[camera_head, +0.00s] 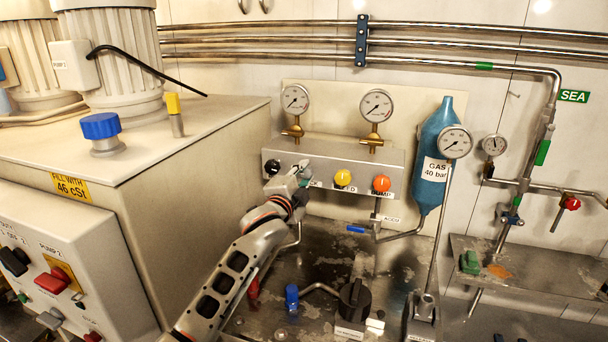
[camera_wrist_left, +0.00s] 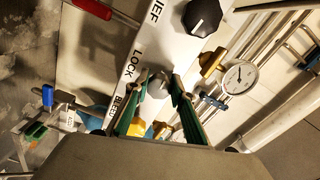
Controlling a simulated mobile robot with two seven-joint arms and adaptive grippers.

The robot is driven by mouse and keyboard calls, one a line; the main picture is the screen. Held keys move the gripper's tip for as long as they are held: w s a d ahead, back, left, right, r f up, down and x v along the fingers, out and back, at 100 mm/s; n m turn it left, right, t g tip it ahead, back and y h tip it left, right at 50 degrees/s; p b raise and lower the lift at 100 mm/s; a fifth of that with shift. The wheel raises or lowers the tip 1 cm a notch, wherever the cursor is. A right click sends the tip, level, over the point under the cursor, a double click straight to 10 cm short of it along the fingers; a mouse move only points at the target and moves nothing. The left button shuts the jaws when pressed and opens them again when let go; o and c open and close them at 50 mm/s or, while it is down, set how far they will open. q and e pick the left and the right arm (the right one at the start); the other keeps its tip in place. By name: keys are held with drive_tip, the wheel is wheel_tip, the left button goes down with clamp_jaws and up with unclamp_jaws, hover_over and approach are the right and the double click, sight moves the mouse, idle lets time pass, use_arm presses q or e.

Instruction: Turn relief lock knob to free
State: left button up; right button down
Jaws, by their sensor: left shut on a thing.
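The lock knob (camera_wrist_left: 157,86) is a small grey knob beside the LOCK label on the metal valve block (camera_head: 330,149). My left gripper (camera_head: 303,169) reaches the front of this block between the black and yellow knobs and hides most of the lock knob in the head view. In the left wrist view the green fingers of my left gripper (camera_wrist_left: 160,84) are closed around the lock knob, one on each side. The black relief knob (camera_wrist_left: 205,17) is apart from the fingers; it also shows in the head view (camera_head: 272,167). My right gripper is not in view.
A yellow knob (camera_head: 343,177) and an orange knob (camera_head: 381,183) sit to the right on the block. Two gauges (camera_head: 295,98) (camera_head: 377,105) stand above it. A blue gas bottle (camera_head: 435,150) is at its right. A tank (camera_head: 210,160) stands close on the left.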

use_arm(q)
drive_tip(key=o, duration=1.1)
drive_tip(key=shift+s, duration=0.1)
drive_tip(key=v, duration=1.2)
